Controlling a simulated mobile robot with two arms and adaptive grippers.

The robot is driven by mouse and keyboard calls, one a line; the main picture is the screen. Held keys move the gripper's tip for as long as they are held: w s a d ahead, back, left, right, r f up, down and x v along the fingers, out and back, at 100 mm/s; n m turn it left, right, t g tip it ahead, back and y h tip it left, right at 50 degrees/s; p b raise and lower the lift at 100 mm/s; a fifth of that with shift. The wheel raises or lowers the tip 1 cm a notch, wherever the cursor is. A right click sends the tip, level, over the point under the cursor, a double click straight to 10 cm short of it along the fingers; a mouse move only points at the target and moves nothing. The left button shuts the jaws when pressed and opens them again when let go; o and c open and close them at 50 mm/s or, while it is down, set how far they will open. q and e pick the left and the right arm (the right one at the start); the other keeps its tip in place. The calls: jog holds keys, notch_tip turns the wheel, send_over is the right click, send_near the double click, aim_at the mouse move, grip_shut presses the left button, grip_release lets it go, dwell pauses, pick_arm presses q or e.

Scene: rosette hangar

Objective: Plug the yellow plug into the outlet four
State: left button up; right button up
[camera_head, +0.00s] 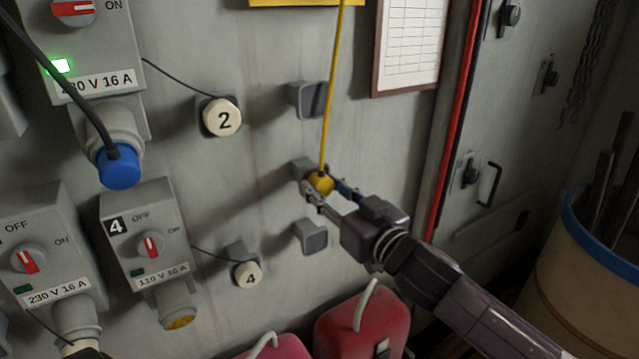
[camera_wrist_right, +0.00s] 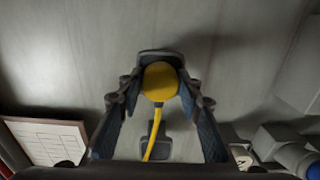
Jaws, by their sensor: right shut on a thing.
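The yellow plug (camera_head: 321,183) is at a grey holder (camera_head: 304,168) on the wall, with its yellow cable running up from it. My right gripper (camera_head: 324,190) is shut on the plug; the right wrist view shows the round yellow plug (camera_wrist_right: 160,81) between the two fingers. Whether the plug is still seated in the holder cannot be told. My left gripper is not in view.
A round cap marked 4 (camera_head: 247,273) hangs by a cord beside the outlet. Empty grey holders sit above (camera_head: 309,100) and below (camera_head: 311,237) the plug. A blue plug (camera_head: 118,167) fills the outlet above. Red canisters (camera_head: 362,332) stand below. A barrel (camera_head: 587,262) is at right.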

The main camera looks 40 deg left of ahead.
aim_at(325, 190)
grip_shut()
jog(key=shift+s+d, duration=0.1)
jog(key=shift+p+v, duration=1.25)
jog(key=shift+v, duration=1.35)
jog(key=shift+d, duration=0.3)
jog(key=shift+s, duration=0.1)
